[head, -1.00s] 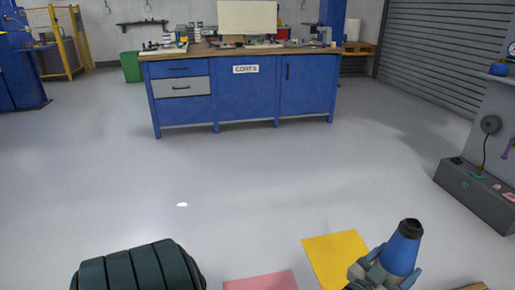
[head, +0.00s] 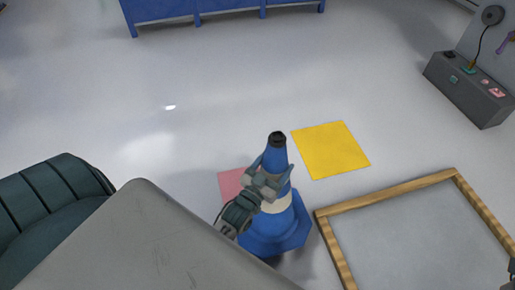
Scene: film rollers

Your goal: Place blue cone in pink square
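The blue cone (head: 274,222) has a white band and a dark tip and stands roughly upright in the middle of the head view. My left gripper (head: 270,178) is shut around its upper part, with a finger on each side. The pink square (head: 231,183) lies on the floor behind and left of the cone. The cone and gripper hide much of it. I cannot tell whether the cone's base touches the floor or hangs above it. A small dark part at the right edge may be my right gripper (head: 512,270); its fingers cannot be made out.
A yellow square (head: 331,150) lies right of the cone. A wood-framed grey panel (head: 385,200) is at the lower right, close to the cone's base. A dark green ribbed object (head: 50,200) is at the left. A grey box (head: 468,88) stands far right.

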